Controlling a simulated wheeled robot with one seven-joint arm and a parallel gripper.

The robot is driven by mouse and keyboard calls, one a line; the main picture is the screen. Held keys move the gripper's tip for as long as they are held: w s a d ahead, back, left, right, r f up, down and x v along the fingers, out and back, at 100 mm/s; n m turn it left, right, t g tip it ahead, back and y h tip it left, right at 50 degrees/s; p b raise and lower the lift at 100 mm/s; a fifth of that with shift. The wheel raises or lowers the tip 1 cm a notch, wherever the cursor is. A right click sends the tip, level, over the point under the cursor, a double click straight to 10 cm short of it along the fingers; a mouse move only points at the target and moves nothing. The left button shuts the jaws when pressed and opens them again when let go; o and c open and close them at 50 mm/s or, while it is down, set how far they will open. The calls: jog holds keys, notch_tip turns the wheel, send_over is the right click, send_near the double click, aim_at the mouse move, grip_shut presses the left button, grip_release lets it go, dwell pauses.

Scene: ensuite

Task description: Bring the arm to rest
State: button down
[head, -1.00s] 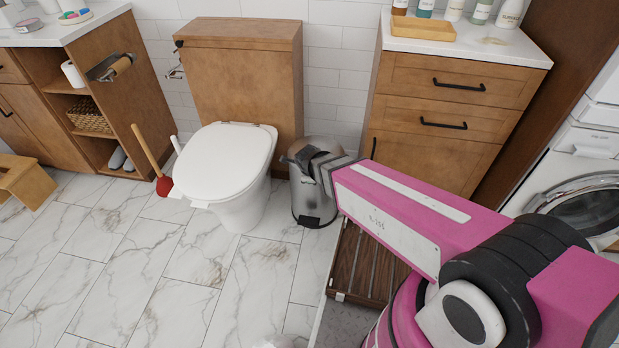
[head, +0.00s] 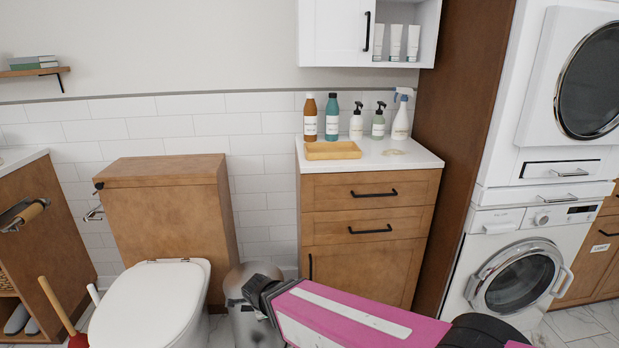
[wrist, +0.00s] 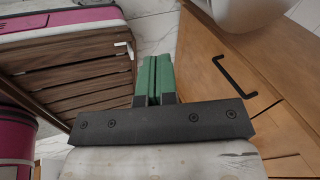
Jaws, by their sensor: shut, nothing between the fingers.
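My pink arm (head: 350,322) reaches in from the bottom right of the head view. Its dark end is in front of the steel bin (head: 240,312), left of the wooden drawer cabinet. In the wrist view my gripper (wrist: 154,62) shows two green fingers side by side, shut with nothing between them. The fingers are over the floor, between a brown slatted rack (wrist: 70,70) at left and the wooden cabinet front (wrist: 255,75) at right. In the head view the fingers cannot be made out.
The toilet (head: 150,305) is left of the bin, with a plunger (head: 62,310) beside it. The drawer cabinet (head: 365,265) carries bottles and a wooden tray (head: 332,151). A washing machine (head: 515,275) stands at right. Marble floor (wrist: 155,30) shows beyond the fingers.

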jog(key=w+d+r+n+g, duration=0.1)
jog(key=d+n, duration=0.4)
jog(key=d, duration=0.6)
jog(key=w+d+r+n+g, duration=0.2)
jog(key=w+d+r+n, duration=0.1)
jog(key=d, duration=0.8)
jog(key=w+d+r+n+g, duration=0.1)
jog(key=d+n, duration=0.5)
jog(key=d, duration=0.6)
jog(key=w+r, duration=0.1)
jog(key=w, duration=0.1)
jog(key=shift+w+r+n, duration=0.3)
jog(key=shift+w+n, duration=0.05)
jog(key=shift+n, duration=0.05)
jog(key=shift+d, duration=0.1)
